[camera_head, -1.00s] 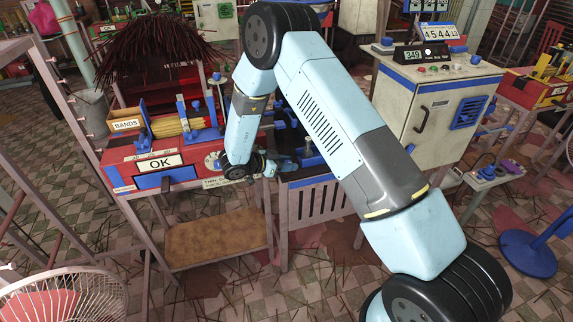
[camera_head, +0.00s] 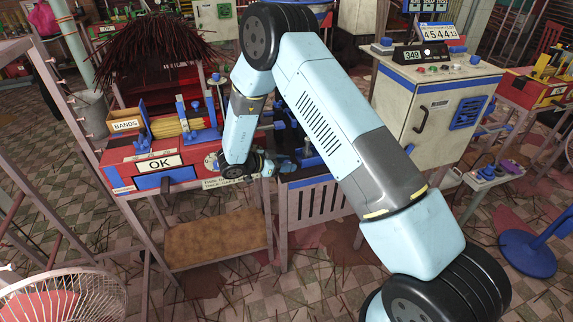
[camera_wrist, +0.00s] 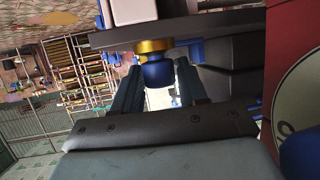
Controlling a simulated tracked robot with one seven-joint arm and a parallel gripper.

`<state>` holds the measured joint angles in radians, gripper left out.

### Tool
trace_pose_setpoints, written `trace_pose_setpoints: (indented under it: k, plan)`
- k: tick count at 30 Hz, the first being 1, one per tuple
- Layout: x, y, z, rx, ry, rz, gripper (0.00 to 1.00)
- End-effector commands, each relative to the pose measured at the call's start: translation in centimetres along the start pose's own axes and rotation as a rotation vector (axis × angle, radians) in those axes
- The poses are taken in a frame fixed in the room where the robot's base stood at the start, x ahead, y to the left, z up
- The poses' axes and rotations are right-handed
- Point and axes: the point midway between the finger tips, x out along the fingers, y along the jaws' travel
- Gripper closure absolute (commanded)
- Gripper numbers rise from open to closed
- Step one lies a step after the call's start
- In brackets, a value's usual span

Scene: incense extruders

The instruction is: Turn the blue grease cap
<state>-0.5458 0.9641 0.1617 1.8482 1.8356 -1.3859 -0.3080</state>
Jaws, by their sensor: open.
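The blue grease cap (camera_wrist: 157,74) shows in the wrist view, small and rounded, below a brass-coloured collar (camera_wrist: 154,46). My gripper (camera_wrist: 155,80) is open, with one finger on each side of the cap. A narrow gap shows at the right of the cap; whether the left finger touches it I cannot tell. In the head view my gripper (camera_head: 262,166) is at the right end of the red bench, and the cap cannot be made out there.
A red bench (camera_head: 120,172) with an OK sign and a band box (camera_head: 126,124) stands left of my gripper. A dark-topped stand (camera_head: 305,182) is at its right. A pale control cabinet (camera_head: 400,110) stands further right. A fan (camera_head: 70,300) is at the front left.

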Motion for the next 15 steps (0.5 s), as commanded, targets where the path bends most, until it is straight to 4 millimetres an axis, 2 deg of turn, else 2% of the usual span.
trace_pose_setpoints:
  k: [5,15]
  plan:
    - [-2.7,-0.1,0.0,0.0,-0.002,-0.004,0.57]
    - [-9.4,-0.1,0.1,0.001,-0.001,-0.004,0.57]
